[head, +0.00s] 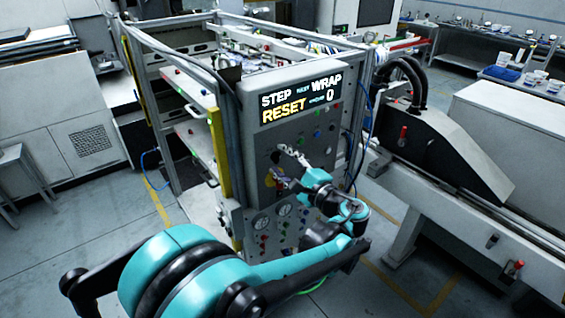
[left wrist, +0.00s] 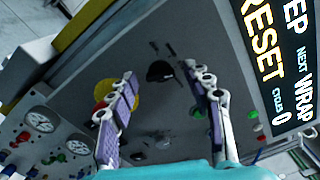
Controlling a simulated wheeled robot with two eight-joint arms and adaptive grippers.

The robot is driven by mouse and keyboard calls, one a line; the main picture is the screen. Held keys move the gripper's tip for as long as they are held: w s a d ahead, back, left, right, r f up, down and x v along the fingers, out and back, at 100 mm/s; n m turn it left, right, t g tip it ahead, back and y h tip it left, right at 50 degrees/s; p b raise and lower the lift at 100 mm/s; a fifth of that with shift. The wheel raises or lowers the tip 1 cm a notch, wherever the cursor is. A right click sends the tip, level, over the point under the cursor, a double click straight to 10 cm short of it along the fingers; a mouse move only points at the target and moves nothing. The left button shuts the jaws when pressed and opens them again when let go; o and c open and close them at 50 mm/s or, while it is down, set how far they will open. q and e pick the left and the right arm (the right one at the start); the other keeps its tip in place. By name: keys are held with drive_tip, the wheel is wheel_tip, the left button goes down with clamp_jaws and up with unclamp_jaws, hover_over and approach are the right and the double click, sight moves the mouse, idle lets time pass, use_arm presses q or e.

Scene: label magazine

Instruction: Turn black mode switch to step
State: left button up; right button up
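The black mode switch (left wrist: 160,72) is a dark knob on the grey control panel, ahead of and between my left fingertips in the left wrist view. In the head view it is small, at the panel's middle (head: 275,157). My left gripper (head: 284,166) is at the panel front. The left wrist view shows its two purple-padded fingers (left wrist: 160,76) spread wide with nothing between the pads. I cannot tell whether a fingertip touches the panel. The display (head: 300,96) reads STEP, NEXT, WRAP, RESET and CYCLES 0. My right gripper is not in view.
A yellow disc with a red button (left wrist: 120,98) is partly behind one finger. Round gauges (left wrist: 40,120) and coloured buttons sit on the same panel. A metal-framed machine (head: 215,120) stands behind, and a long grey machine bed (head: 460,220) is to the right.

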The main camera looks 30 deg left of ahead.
use_arm(q)
drive_tip(key=v, duration=1.2)
drive_tip(key=s+a+f+n+g+h+b, duration=0.1)
drive_tip(key=s+a+f+h, duration=0.1)
drive_tip(key=s+f+h, duration=0.35)
drive_tip(key=s+a+f+n+g+h+b, duration=0.1)
drive_tip(key=s+a+f+n+h+b, duration=0.15)
drive_tip(key=f, duration=0.55)
drive_tip(key=s+d+f+n+t+h+b, duration=0.1)
drive_tip(key=s+d+f+n+t+h, duration=0.1)
drive_tip(key=s+d+f+n+h, duration=0.3)
drive_tip(key=s+d+f+h, duration=0.1)
drive_tip(key=d+f+h, duration=0.1)
drive_tip(key=d+h, duration=0.1)
drive_tip(key=shift+d+f+h, duration=0.3)
drive_tip(key=shift+d, duration=0.1)
